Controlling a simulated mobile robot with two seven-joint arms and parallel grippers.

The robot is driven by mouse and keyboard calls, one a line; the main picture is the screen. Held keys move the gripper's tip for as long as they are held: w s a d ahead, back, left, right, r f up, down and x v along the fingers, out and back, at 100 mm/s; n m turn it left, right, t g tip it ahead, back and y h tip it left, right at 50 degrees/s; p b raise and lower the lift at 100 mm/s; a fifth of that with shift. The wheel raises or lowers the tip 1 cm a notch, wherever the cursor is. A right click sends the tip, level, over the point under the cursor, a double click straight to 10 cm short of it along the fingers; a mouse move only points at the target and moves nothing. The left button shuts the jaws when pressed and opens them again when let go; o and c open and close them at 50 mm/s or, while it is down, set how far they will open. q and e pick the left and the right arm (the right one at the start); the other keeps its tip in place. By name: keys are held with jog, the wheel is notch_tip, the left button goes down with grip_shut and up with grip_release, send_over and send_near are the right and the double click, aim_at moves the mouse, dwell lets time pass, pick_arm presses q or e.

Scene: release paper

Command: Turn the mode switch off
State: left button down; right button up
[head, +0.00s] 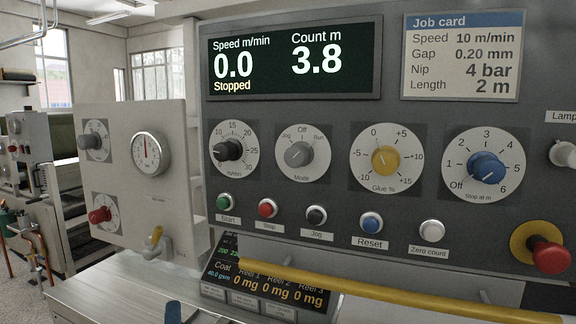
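The mode switch (299,154) is a grey rotary knob on a round white dial in the head view, left of centre on the dark grey panel. Its dial is marked Jog at upper left, Off at the top and Run at upper right. The knob's grip looks slanted, its upper end leaning right of Off towards Run, but its exact pointer is too small to tell. The display (292,60) above reads speed 0.0, count 3.8 and Stopped. Neither of my grippers shows in the head view.
Beside the switch are a black speed knob (229,150) and a yellow glue knob (385,160). A blue stop knob (487,168) is farther right. Several push buttons line up below. A yellow bar (400,290) crosses in front. A red emergency button (550,256) protrudes at right.

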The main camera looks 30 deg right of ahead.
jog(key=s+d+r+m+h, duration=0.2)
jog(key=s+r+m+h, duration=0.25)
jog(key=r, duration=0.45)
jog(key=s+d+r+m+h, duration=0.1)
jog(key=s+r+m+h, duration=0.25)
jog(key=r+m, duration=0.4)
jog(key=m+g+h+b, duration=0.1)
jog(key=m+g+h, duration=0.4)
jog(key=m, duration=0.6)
send_near(294, 159)
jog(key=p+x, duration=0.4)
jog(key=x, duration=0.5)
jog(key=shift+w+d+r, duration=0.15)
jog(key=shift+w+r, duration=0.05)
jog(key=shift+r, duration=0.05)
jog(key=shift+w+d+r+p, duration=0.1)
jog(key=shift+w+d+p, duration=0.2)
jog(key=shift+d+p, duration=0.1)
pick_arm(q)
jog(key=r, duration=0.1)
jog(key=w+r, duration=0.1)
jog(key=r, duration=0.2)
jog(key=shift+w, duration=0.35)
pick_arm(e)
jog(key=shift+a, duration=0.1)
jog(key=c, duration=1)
